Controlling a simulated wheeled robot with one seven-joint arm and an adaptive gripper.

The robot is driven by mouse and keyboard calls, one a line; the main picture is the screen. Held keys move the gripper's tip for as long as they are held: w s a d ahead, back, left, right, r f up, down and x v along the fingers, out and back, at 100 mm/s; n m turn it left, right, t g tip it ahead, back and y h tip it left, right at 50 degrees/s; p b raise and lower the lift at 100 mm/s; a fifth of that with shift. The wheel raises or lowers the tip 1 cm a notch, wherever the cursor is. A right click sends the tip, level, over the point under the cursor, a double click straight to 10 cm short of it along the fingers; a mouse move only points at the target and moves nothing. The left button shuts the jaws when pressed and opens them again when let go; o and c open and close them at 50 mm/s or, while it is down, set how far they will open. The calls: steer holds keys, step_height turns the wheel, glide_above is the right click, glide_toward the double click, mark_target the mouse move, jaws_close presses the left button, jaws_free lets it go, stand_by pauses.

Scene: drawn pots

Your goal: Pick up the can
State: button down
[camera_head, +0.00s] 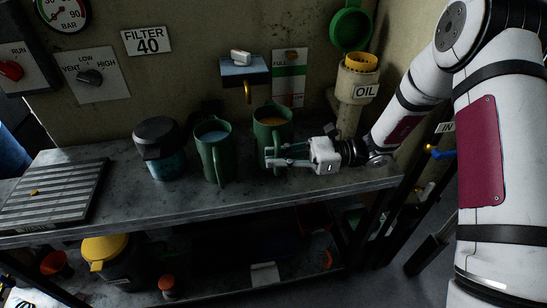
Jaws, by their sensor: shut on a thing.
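Two green cans with handles are on the upper grey shelf. The left green can (208,149) stands upright with pale blue contents.
A dark-lidded teal container (160,150) stands left of the cans. A ridged metal tray (50,197) lies at the shelf's left end. An oil spout (356,90) with a green lid rises behind my gripper. The front strip of shelf (150,205) is clear.

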steer(key=s+d+r, duration=0.1)
steer(key=s+d, duration=0.6)
steer(key=s, duration=0.4)
steer(key=shift+s+d+r+p, duration=0.25)
steer(key=shift+s+d+p, duration=0.1)
steer(key=shift+d+p, duration=0.05)
